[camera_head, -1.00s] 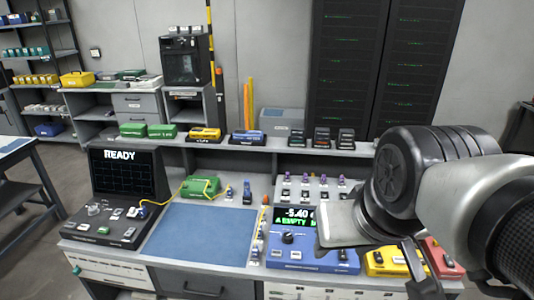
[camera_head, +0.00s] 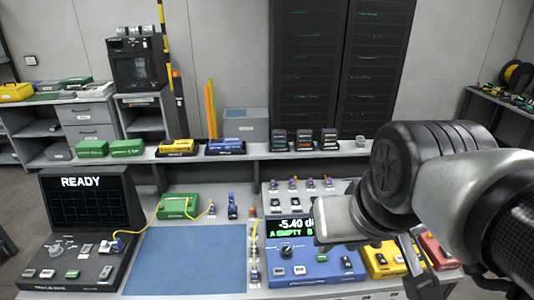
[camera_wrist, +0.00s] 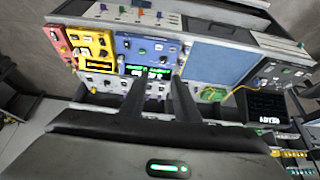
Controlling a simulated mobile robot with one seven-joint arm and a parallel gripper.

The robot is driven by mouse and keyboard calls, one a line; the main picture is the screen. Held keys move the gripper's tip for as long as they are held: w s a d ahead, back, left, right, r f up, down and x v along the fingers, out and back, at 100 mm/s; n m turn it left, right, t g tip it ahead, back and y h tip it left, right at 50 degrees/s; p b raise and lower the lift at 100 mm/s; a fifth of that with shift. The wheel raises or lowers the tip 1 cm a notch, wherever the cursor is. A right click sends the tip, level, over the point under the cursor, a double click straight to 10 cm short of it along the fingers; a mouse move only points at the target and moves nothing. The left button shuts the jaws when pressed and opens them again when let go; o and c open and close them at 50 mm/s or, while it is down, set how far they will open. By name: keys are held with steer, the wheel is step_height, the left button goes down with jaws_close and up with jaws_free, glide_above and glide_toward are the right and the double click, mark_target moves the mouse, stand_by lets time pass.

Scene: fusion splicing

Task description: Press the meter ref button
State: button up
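The meter is a blue box (camera_head: 318,271) with a dark knob (camera_head: 285,251), several small buttons and a lit display (camera_head: 292,228) reading about -5.40, with "A EMPTY" below. It stands at the front of the bench, right of the blue mat. My arm hides the display's right end. Button labels are too small to read, so I cannot tell which is ref. My gripper (camera_head: 418,268) hangs to the right of the meter in the head view, apart from it. In the wrist view its two dark fingers (camera_wrist: 160,92) are apart and empty, with the upside-down meter (camera_wrist: 135,48) beyond them.
A yellow box (camera_head: 386,262) and a red box (camera_head: 436,250) stand right of the meter, partly behind my gripper. A blue mat (camera_head: 190,260) lies clear to its left. Further left is the splicer console with its READY screen (camera_head: 90,202). A shelf (camera_head: 215,155) runs behind.

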jaws_close()
stand_by(1.4)
